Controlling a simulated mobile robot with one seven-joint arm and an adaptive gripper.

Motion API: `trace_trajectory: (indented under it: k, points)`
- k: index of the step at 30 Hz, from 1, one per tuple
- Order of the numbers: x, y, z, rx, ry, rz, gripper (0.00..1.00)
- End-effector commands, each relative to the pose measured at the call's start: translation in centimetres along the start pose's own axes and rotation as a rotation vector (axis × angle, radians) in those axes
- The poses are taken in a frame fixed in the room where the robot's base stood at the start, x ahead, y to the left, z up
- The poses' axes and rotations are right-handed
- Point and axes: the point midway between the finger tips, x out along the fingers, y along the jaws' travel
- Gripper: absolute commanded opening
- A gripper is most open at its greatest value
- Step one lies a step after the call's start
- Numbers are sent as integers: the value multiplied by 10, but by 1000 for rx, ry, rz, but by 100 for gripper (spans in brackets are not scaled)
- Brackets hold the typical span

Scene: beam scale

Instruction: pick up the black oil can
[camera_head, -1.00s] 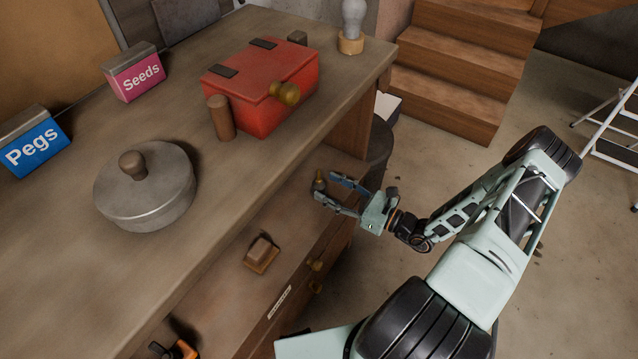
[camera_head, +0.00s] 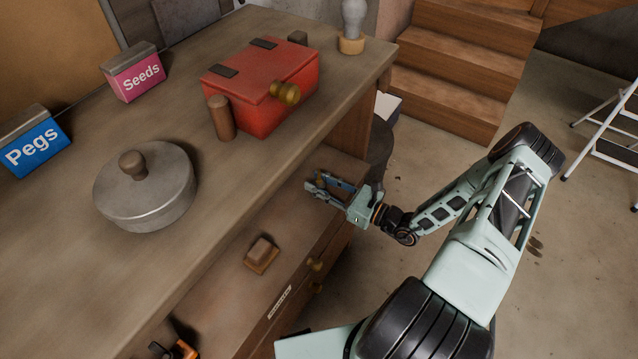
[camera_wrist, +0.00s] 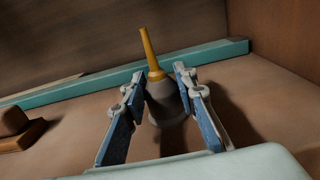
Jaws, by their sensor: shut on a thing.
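The black oil can (camera_wrist: 166,102) shows in the wrist view as a dark, rounded can with a long yellow-orange spout pointing up. It stands in the open drawer (camera_head: 291,262) under the bench top. My gripper (camera_wrist: 158,80) is shut on it, one blue-padded finger on each side of its upper body. In the head view my gripper (camera_head: 317,185) reaches into the far end of the drawer, and the can is mostly hidden by the fingers. The can's underside is hidden in the wrist view.
A brown wooden block (camera_head: 262,253) lies in the drawer, left of my gripper. A teal strip (camera_wrist: 90,90) runs behind the can. The bench top above holds a red box (camera_head: 262,90) and a round lidded metal pot (camera_head: 147,190). Open floor lies right of the drawer.

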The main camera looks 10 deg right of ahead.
Motion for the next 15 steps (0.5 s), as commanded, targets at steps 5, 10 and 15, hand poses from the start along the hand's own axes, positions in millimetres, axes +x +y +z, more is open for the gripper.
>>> trace_trajectory:
  k: [5, 10, 15]
  points:
    - [0, 0, 1, 0, -1, 0, 1]
    - [0, 0, 11, -1, -1, 0, 1]
    - [0, -1, 35, -2, -1, 0, 1]
